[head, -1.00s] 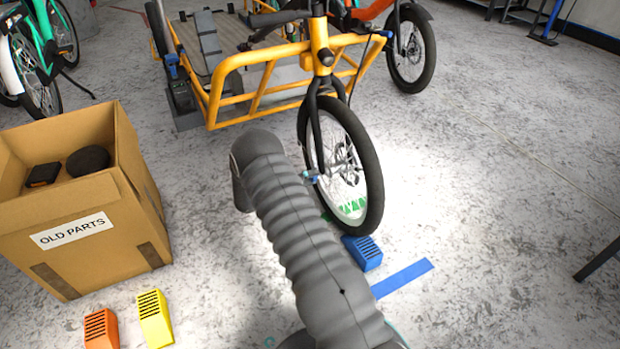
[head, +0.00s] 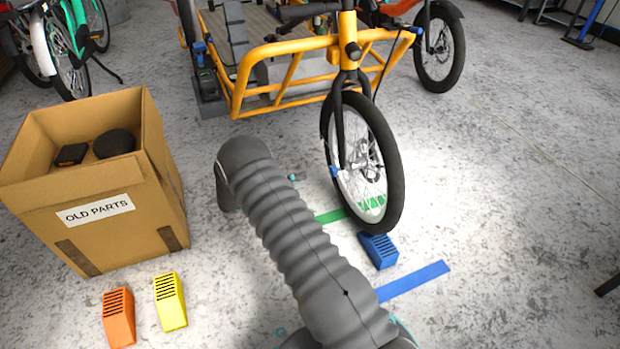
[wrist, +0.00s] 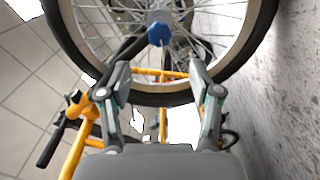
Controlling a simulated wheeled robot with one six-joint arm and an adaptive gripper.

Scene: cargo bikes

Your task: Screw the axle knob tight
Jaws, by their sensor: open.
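The axle knob (wrist: 160,34) is blue and sits at the hub of the cargo bike's front wheel (wrist: 246,58). In the head view the blue knob (head: 335,171) shows at the lower end of the black fork, left of the wheel. My gripper (wrist: 160,75) is open and empty in the wrist view. Its two fingers point toward the hub, and the knob shows beyond the fingertips, roughly centred between them. How tight the knob is cannot be seen. In the head view my grey arm hides most of the gripper.
A blue wheel chock (head: 379,250) lies by the front wheel, near blue and green floor strips. A cardboard box (head: 92,236) marked OLD PARTS stands left, with orange (head: 118,318) and yellow (head: 171,302) chocks before it. The floor at right is mostly clear.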

